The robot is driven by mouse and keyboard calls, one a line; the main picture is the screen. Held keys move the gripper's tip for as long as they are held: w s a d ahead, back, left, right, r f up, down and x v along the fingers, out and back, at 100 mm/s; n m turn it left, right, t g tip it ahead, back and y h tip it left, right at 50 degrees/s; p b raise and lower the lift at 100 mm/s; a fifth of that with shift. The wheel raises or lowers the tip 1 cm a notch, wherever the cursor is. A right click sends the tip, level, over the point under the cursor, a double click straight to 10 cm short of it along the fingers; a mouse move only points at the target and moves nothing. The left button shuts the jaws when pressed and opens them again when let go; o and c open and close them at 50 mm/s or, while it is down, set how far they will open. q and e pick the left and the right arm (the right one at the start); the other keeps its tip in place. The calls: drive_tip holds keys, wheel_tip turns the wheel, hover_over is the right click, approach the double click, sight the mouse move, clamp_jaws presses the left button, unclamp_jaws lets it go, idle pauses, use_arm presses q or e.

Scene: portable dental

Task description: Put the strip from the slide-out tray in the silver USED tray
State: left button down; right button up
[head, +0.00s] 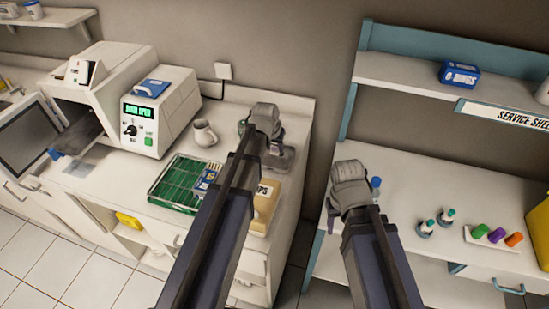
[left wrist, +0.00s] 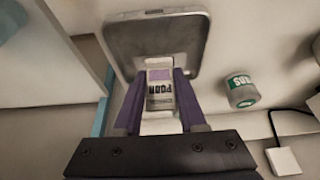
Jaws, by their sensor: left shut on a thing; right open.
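The strip (left wrist: 160,88), white with a purple square and dark print, is between the purple fingers of my left gripper (left wrist: 158,95), which is shut on it. In the left wrist view its far end overlaps the silver tray (left wrist: 190,40); I cannot tell if it touches. In the head view my left gripper (head: 262,122) is at the back right of the counter, beside the partly hidden silver tray (head: 284,160). The USED label is not readable. My right gripper (head: 348,185) is open near the service shelf; nothing shows in it. The slide-out tray (head: 78,137) is at the open machine.
A white machine (head: 170,115) reads DOOR OPEN. A mug (head: 204,134), green rack (head: 172,186), blue box (head: 206,178) and tan box (head: 263,205) stand close by on the counter. A green-labelled jar (left wrist: 242,92) is beside the silver tray. Small bottles (head: 425,228) stand at right.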

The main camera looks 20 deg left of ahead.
sight(274, 152)
use_arm(q)
drive_tip(key=shift+f+b, duration=1.8)
drive_tip(key=shift+b, duration=0.05)
drive_tip(key=shift+f, duration=0.2)
drive_tip(key=shift+c, duration=2.3)
unclamp_jaws()
drive_tip(key=shift+r, duration=0.1)
